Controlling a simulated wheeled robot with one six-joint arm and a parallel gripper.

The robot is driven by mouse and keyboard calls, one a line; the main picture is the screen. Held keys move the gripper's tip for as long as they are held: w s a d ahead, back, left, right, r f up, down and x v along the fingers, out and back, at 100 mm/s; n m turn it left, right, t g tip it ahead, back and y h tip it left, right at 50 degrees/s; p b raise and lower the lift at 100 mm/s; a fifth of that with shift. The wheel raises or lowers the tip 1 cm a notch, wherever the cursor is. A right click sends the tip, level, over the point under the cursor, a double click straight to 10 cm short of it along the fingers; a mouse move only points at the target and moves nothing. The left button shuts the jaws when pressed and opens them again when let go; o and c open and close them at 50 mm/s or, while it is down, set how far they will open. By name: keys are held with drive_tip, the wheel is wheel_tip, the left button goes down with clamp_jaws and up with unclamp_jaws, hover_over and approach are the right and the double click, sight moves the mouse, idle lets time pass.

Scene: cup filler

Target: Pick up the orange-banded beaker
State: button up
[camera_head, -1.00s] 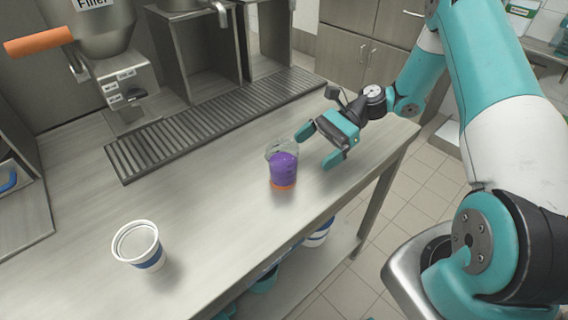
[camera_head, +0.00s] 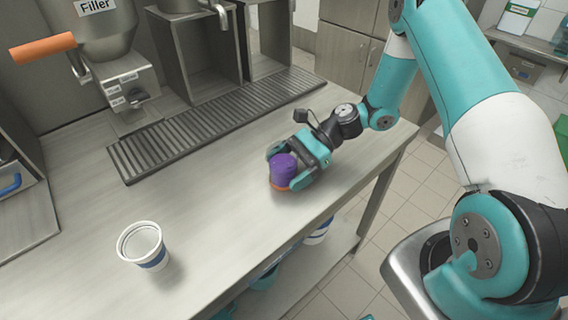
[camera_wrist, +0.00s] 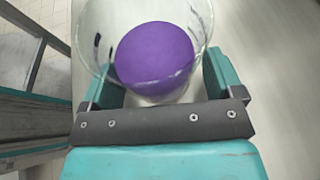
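The orange-banded beaker (camera_head: 279,187) stands upright on the steel counter, a clear cup with purple contents and an orange band at its base. In the wrist view the beaker (camera_wrist: 155,58) shows from above, its clear rim around the purple contents. My gripper (camera_head: 284,169) is around the beaker, one finger on each side. The fingers look as wide apart as before, so it seems open. Whether the fingers touch the glass is not clear. Part of the beaker's sides is hidden behind the fingers.
A white cup with a blue band (camera_head: 143,246) stands at the front left of the counter (camera_head: 215,215). A dark drip grate (camera_head: 200,125) runs along the back, below the filler machine (camera_head: 120,75) with its orange handle (camera_head: 42,47). The counter's edge is close on the right.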

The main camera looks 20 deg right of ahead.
drive_tip(key=c, duration=0.8)
drive_tip(key=shift+r, duration=0.1)
drive_tip(key=shift+r+p, duration=2.8)
drive_tip(key=shift+r, duration=11.15)
